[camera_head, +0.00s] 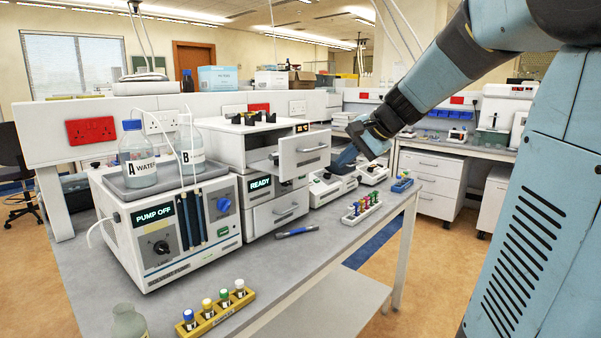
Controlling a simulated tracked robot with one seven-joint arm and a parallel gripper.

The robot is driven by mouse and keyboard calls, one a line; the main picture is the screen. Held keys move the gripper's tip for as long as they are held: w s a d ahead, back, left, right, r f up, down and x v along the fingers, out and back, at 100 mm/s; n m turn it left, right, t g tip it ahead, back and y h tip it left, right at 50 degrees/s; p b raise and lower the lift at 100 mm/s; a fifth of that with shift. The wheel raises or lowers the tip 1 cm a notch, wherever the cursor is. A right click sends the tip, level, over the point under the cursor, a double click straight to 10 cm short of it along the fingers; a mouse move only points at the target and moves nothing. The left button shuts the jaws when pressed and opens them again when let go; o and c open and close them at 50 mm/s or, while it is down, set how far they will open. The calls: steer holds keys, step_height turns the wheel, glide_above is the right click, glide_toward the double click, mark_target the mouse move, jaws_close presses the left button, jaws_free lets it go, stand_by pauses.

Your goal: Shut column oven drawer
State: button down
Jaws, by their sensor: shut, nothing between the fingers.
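The column oven is the white unit with the READY display (260,183), standing on the bench behind and right of the pump. Its upper drawer (303,150) stands pulled out toward the right, with a grey handle on its front. The lower drawer (279,211) looks flush with the body. My gripper (366,138) is to the right of the open drawer's front, at about the same height in the picture, with a visible gap between. It is shut and empty. The inside of the upper drawer is mostly hidden.
The pump (170,236) with bottles A and B stands at the left front. Vial racks (361,209) (216,315) stand on the bench. A small white instrument (329,187) stands right of the oven, beneath my gripper in the picture.

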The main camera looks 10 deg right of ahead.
mark_target(275, 162)
steer(key=w+a+f, duration=0.2)
steer(key=w+f, duration=0.1)
steer(key=w, duration=0.2)
steer(key=w+a+f, duration=0.3)
steer(key=w, duration=0.3)
steer(key=shift+a+f+m, duration=0.25)
steer(key=shift+a+m, duration=0.05)
steer(key=shift+m, duration=0.1)
steer(key=shift+w, duration=0.15)
steer(key=w+a, duration=0.3)
steer(key=w, duration=0.1)
steer(key=w+a, duration=0.3)
steer(key=w, duration=0.1)
steer(key=w+a, duration=0.2)
steer(key=w, duration=0.2)
steer(key=shift+a, duration=0.4)
steer(key=shift+w+a+r+t, duration=0.15)
steer(key=shift+a+t, duration=0.05)
steer(key=shift+t, duration=0.1)
steer(key=shift+r, duration=0.1)
